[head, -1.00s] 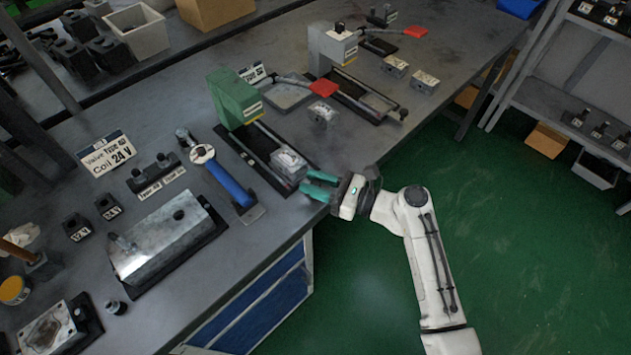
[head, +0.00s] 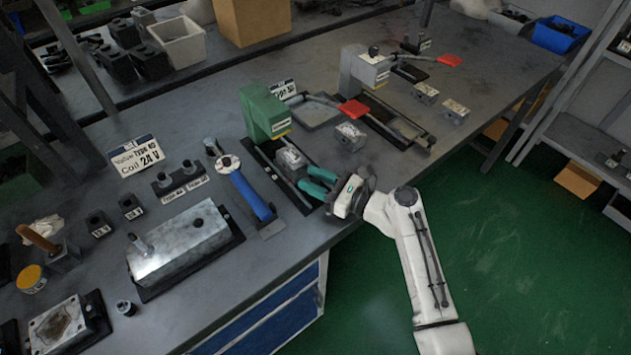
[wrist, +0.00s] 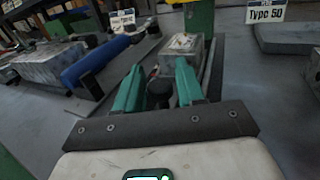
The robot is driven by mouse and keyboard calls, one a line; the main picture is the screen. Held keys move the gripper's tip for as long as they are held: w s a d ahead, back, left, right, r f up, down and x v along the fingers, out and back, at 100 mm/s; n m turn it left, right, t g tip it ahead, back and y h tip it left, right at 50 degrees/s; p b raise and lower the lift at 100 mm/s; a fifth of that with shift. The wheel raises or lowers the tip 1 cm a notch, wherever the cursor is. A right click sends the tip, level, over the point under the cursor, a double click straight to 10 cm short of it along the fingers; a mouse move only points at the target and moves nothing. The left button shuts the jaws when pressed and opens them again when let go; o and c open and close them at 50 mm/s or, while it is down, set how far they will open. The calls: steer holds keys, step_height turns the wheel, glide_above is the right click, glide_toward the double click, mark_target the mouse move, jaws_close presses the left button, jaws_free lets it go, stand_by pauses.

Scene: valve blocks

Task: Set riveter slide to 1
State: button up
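The riveter is the green machine (head: 265,112) on the bench, with a dark slide rail (head: 297,200) running from it towards the front edge. A grey metal block (head: 290,157) sits on the slide close to the green body; it also shows in the wrist view (wrist: 183,46). My gripper (head: 315,182) is over the front part of the slide, just in front of the block. In the wrist view its teal fingers (wrist: 159,75) stand apart. A dark round knob (wrist: 160,89) shows between them, with visible gaps. I cannot tell whether a fingertip touches the block.
A blue-handled tool (head: 250,195) lies left of the riveter. A loose block (head: 350,137) and a grey riveter (head: 365,70) with a red-ended lever (head: 354,108) stand to the right. A long metal block (head: 180,243) is at front left. The bench edge is beneath my arm.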

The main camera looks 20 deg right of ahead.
steer(key=shift+o, duration=0.5)
steer(key=shift+f, duration=0.1)
steer(key=v, duration=1.1)
steer(key=shift+c, duration=0.2)
